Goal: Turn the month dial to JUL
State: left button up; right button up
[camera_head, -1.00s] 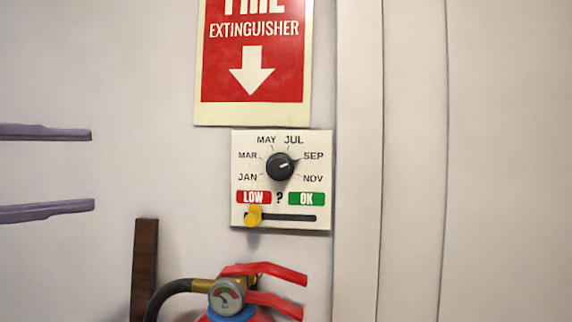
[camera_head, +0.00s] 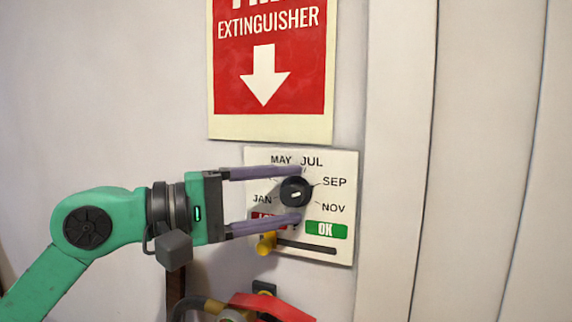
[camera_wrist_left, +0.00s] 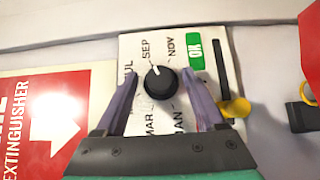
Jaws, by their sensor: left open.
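The month dial is a round black knob (camera_head: 295,191) with a white pointer mark on a white panel (camera_head: 345,170) fixed to the wall. In the head view the mark points right, roughly toward SEP. It also shows in the left wrist view (camera_wrist_left: 160,84). The JUL label (camera_head: 312,161) is at the panel's top. My left gripper (camera_head: 298,194) is open, one finger above the knob and one below. Gaps show between the fingers and the knob in the head view. The fingers cover the MAR label and part of the red LOW label. My right gripper is out of view.
A yellow slider knob (camera_head: 266,243) sits at the left of a dark slot below the green OK label (camera_head: 326,230). A red and white extinguisher sign (camera_head: 270,110) hangs above. The red extinguisher handle (camera_head: 270,306) is below. The wall to the right is free.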

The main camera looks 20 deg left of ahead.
pick_arm(q)
jog(key=shift+r, duration=0.1)
jog(key=shift+s+a, duration=0.1)
jog(key=shift+a, duration=0.1)
jog(key=shift+d, duration=0.1)
grip_shut()
jog(key=shift+f+b, duration=0.25)
jog(key=shift+b, duration=0.45)
jog(key=n+t+b, duration=0.1)
jog(key=b, duration=0.1)
jog(key=n+t+h+b, duration=0.1)
jog(key=n+b, duration=0.1)
jog(key=b, duration=0.1)
jog(key=shift+f+h, duration=0.3)
jog(key=shift+f, duration=0.05)
jog(key=n+t+b, duration=0.1)
jog(key=n+t, duration=0.1)
jog(key=n+t+b, duration=0.2)
jog(key=n, duration=0.1)
jog(key=shift+d, duration=0.2)
jog(key=shift+r+n+t+b, duration=0.1)
jog(key=shift+n+t+b, duration=0.3)
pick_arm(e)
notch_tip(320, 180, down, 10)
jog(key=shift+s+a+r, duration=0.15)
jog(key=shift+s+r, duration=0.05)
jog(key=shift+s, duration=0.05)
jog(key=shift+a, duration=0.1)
